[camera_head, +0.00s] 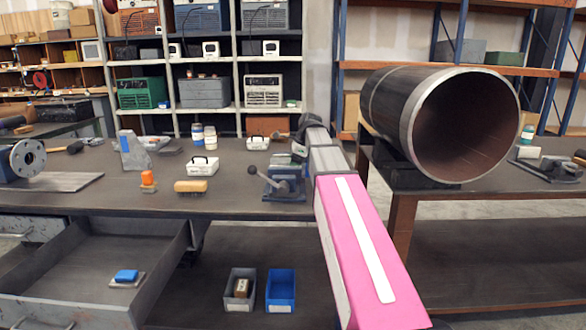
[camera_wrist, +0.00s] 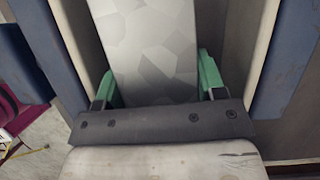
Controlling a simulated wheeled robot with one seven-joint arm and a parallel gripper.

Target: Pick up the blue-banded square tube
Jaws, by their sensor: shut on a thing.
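In the wrist view a flat-sided, pale grey, mottled metal piece (camera_wrist: 150,45), which looks like the square tube, runs between the green pads of my gripper (camera_wrist: 158,82). The pads sit along its two sides and my gripper is shut on it. I cannot make out a blue band on its visible face, and its near end is hidden behind the dark gripper bar. In the head view my pink arm reaches forward over the bench, and its far part hides the gripper and most of what it holds.
A vise (camera_head: 285,183) stands on the workbench (camera_head: 235,207) beside my arm. A large pipe (camera_head: 410,115) rests on the right bench. An open drawer (camera_head: 75,285) juts out front left.

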